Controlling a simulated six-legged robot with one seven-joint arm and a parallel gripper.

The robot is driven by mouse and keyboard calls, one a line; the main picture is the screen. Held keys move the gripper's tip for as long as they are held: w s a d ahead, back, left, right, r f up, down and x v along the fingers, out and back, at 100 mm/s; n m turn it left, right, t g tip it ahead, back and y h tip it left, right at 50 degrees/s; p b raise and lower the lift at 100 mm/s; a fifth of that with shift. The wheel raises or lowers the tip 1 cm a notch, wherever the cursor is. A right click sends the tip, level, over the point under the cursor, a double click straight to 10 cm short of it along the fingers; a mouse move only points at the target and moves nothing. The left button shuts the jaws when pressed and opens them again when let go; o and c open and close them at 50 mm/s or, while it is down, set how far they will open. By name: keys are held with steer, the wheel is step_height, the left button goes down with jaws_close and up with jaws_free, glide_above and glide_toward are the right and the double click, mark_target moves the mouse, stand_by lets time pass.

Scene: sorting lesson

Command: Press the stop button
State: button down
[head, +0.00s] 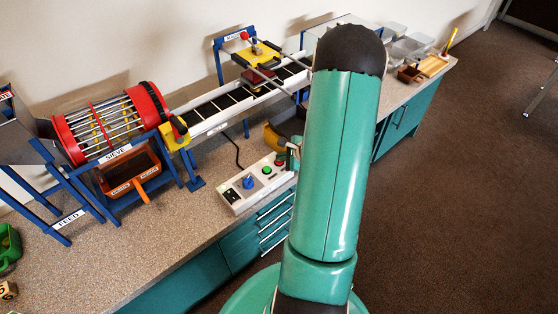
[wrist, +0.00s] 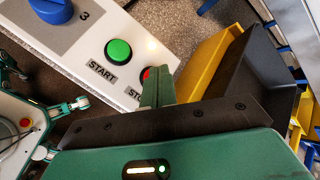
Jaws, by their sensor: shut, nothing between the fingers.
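The red stop button (wrist: 146,73) sits on the pale control box (wrist: 75,52), beside a lettered label. In the wrist view it is partly hidden behind my shut gripper (wrist: 157,78), whose fingertips are over or right next to it; I cannot tell whether they touch. The green start button (wrist: 118,51) is to its left. In the head view the control box (head: 237,197) lies on the counter, with the red button (head: 280,162) at its right end, close to my gripper (head: 292,156). My gripper is mostly hidden by my arm there.
A blue knob (wrist: 50,10) is on the same box. A yellow and dark bin (wrist: 207,62) stands just right of my gripper. Behind the box are a conveyor (head: 215,112) and a sieve drum (head: 110,122).

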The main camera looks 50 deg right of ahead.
stand_by(0.4)
steer(key=shift+r, duration=0.75)
steer(key=shift+r, duration=2.5)
